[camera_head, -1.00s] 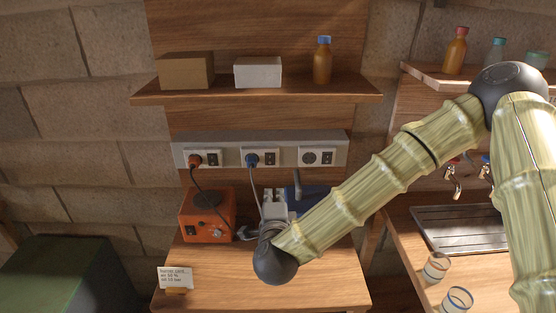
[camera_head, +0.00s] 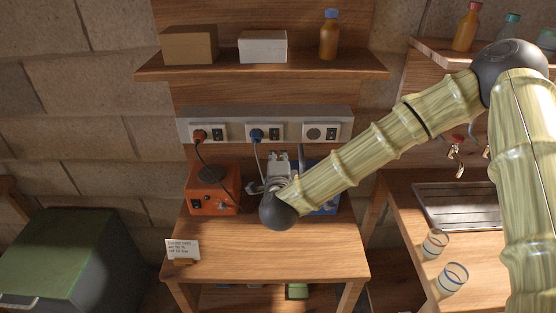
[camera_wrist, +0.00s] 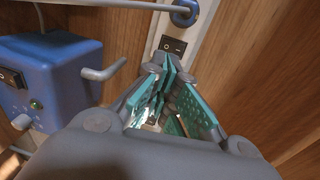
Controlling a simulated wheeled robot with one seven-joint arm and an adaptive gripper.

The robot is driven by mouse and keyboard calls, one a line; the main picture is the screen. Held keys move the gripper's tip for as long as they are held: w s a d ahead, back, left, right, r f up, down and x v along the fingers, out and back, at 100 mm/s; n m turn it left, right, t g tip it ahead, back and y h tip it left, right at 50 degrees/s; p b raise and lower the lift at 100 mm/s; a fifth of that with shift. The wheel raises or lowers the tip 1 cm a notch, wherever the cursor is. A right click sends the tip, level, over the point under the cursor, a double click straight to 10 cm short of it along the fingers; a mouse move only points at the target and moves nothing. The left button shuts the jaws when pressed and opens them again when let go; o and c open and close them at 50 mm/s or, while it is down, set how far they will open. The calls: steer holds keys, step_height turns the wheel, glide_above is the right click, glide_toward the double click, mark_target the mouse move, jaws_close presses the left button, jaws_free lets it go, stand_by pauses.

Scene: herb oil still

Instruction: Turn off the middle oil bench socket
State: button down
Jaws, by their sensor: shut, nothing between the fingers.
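The grey socket strip (camera_head: 208,112) runs along the wooden back panel with three sockets. The middle socket (camera_head: 264,132) holds a blue plug (camera_head: 256,135), with its dark rocker switch (camera_head: 275,132) to the right. In the wrist view, the middle switch (camera_wrist: 173,45) lies just beyond my fingertips, below the blue plug (camera_wrist: 185,12). I cannot tell its rocker position. My gripper (camera_head: 279,157) is just below the strip, under the middle switch, shut and empty. Its teal-padded fingers (camera_wrist: 165,65) fill the middle of the wrist view; contact with the switch cannot be seen.
An orange device (camera_head: 210,198) and a blue device (camera_wrist: 55,75) with a lever stand on the bench (camera_head: 255,255). A shelf (camera_head: 350,66) overhangs the strip.

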mark_target(278, 140)
steer(key=w+p, duration=0.1)
steer(key=w, duration=0.1)
steer(key=w+p, duration=0.1)
steer(key=w, duration=0.2)
steer(key=w+p, duration=0.1)
steer(key=w, duration=0.1)
steer(key=shift+w+a+f, duration=0.1)
steer(key=shift+w+f, duration=0.1)
steer(key=shift+f, duration=0.2)
steer(key=shift+w+f, duration=0.1)
steer(key=shift+f+b, duration=0.1)
steer(key=shift+b, duration=0.2)
steer(key=shift+w+f+t+b, duration=0.3)
steer(key=shift+b, duration=0.85)
steer(key=shift+r, duration=0.3)
steer(key=shift+s+a+f, duration=0.1)
steer(key=shift+s+f, duration=0.1)
steer(key=shift+s, duration=0.3)
steer(key=s+f+b, duration=0.1)
steer(key=s+b, duration=0.3)
steer(key=s, duration=0.8)
steer(key=shift+s+f, duration=0.25)
steer(key=shift+s, duration=0.15)
